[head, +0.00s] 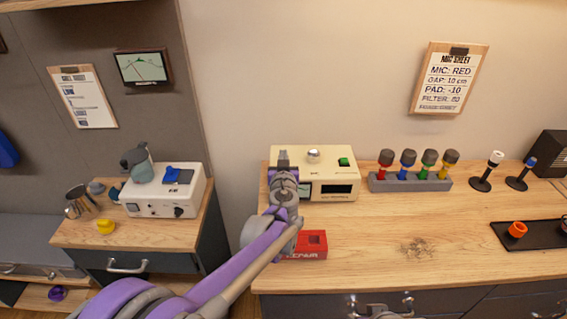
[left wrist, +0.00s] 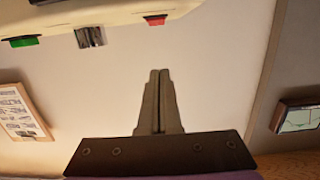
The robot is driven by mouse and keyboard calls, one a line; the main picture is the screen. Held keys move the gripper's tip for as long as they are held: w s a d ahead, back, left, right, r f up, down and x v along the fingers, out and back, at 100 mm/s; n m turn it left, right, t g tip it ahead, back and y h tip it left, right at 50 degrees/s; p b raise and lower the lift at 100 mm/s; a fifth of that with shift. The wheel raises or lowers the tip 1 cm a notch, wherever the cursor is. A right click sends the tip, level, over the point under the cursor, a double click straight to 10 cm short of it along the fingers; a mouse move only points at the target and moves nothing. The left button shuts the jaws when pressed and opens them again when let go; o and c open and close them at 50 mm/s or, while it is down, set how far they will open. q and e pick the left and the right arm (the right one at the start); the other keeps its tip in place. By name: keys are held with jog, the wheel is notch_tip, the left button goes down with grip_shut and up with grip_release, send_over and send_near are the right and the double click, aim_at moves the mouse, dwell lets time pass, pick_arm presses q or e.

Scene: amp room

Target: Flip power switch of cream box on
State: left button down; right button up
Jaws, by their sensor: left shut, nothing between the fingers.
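The cream box (head: 325,158) stands on the wooden counter, with a silver knob (head: 313,155) and a green button (head: 344,161) on top and a dark display on its front. My left gripper (head: 283,160) is in front of and over the box's left part, hiding it. In the left wrist view the gripper's fingers (left wrist: 159,95) are shut together and empty. There the cream box (left wrist: 110,10) runs along the top edge, with the green button (left wrist: 24,41), the knob (left wrist: 90,37) and a red switch (left wrist: 155,19). The fingertips are apart from the red switch. Its on or off position cannot be told.
A red box (head: 308,246) lies on the counter beside my left forearm. A white machine (head: 165,195) stands on the lower left cabinet. The counter's front middle is mostly clear.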

pick_arm(q)
jog(key=w, duration=0.4)
jog(key=shift+f, duration=0.3)
jog(key=f, duration=0.1)
jog(key=w+f, duration=0.1)
jog(key=f, duration=0.1)
jog(key=shift+w+f, duration=0.1)
jog(key=shift+f+b, duration=0.3)
jog(key=shift+f, duration=0.05)
